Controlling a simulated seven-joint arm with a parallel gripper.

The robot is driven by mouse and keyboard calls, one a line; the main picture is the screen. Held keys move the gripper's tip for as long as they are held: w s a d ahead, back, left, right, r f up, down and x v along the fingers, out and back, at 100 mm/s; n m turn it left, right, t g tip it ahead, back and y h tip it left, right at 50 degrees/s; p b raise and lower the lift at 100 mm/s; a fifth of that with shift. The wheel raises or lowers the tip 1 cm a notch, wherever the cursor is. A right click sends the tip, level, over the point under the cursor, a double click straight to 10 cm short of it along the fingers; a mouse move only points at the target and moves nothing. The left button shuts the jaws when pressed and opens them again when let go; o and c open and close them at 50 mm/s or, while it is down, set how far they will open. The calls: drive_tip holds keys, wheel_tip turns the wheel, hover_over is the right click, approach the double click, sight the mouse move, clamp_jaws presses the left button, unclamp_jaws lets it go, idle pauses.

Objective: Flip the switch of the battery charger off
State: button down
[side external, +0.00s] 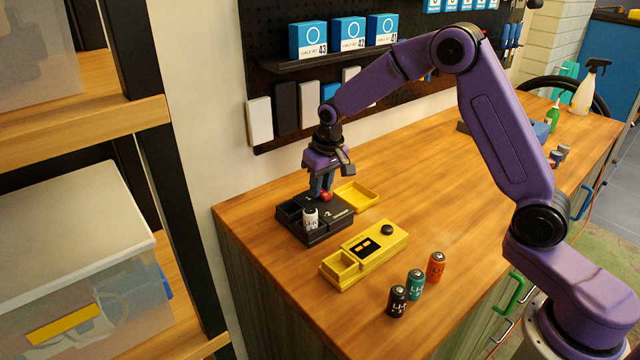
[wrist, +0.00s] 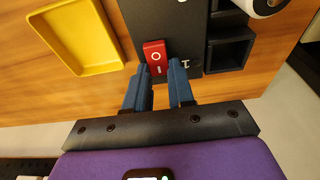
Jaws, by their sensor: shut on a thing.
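The black battery charger (side external: 322,228) sits near the left end of the wooden bench. Its red rocker switch (wrist: 155,57), marked O and I, shows in the wrist view; in the side view the red switch (side external: 326,197) is partly covered by my fingers. My gripper (side external: 321,188) points down over the charger. In the wrist view the blue fingers of my gripper (wrist: 160,70) are on either side of the switch and shut on it. A white battery (side external: 310,218) stands in one slot of the charger; the slot beside it is empty.
A yellow tray (side external: 356,195) lies just behind the charger. A yellow device (side external: 372,252) is in front, with black, teal and orange batteries (side external: 415,284) to its right. A pegboard shelf (side external: 330,58) with blue boxes is behind. The bench's middle is clear.

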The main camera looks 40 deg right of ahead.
drive_tip(key=shift+s+r+t, duration=0.1)
drive_tip(key=shift+s+t, duration=0.1)
drive_tip(key=shift+t, duration=0.8)
drive_tip(key=c, duration=1)
unclamp_jaws()
drive_tip(key=shift+o, duration=0.2)
drive_tip(key=shift+r, duration=0.1)
drive_tip(key=v, duration=1.7)
drive_tip(key=shift+s, duration=0.1)
